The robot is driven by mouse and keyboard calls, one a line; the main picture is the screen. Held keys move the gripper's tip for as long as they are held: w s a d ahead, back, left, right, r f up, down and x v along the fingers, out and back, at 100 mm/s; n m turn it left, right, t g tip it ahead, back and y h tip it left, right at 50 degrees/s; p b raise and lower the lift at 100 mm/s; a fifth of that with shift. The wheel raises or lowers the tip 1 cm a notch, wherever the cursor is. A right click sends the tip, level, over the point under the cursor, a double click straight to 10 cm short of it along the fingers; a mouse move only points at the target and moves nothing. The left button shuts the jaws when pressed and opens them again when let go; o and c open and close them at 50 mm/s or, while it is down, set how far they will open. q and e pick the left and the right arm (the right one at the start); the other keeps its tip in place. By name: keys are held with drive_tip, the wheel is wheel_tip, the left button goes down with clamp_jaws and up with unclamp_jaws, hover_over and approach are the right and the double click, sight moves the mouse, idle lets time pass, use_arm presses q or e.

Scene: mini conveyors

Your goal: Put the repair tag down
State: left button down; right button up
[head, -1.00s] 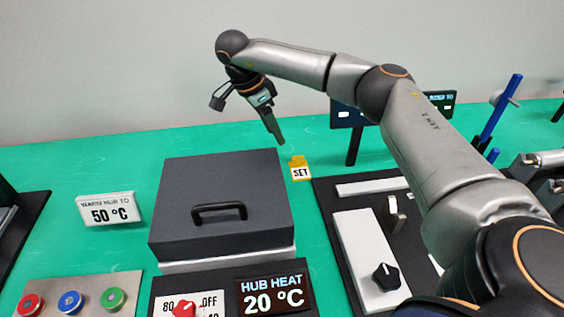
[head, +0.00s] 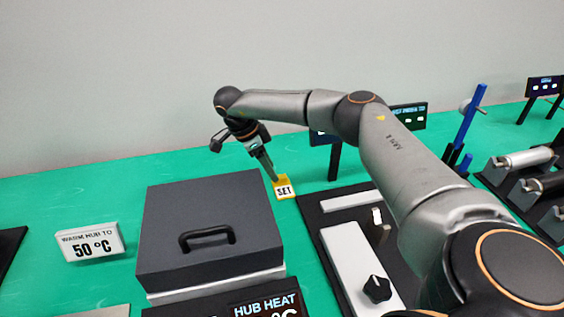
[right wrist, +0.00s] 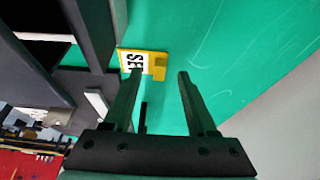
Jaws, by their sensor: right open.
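A small yellow tag (head: 284,188) with a white label reading SET is on the green table, just behind the right rear corner of the dark lidded box. My right gripper (head: 273,177) points down at the tag, its fingertips overlapping the tag's upper edge in the head view. In the right wrist view the tag (right wrist: 158,66) shows beyond the fingertips, partly behind the left finger. The fingers (right wrist: 160,73) are open with nothing between them. Whether a finger touches the tag I cannot tell. My left gripper is out of view.
The dark box (head: 205,215) with a black handle stands left of the tag. A black panel with white plates and a knob (head: 377,288) lies to the right. A 50 °C sign (head: 91,243) stands at left. Green table behind the box is clear.

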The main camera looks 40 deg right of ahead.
sight(283, 186)
drive_tip(key=x, duration=0.3)
drive_tip(key=shift+f, duration=0.1)
drive_tip(key=shift+c, duration=0.2)
clamp_jaws()
idle(0.3)
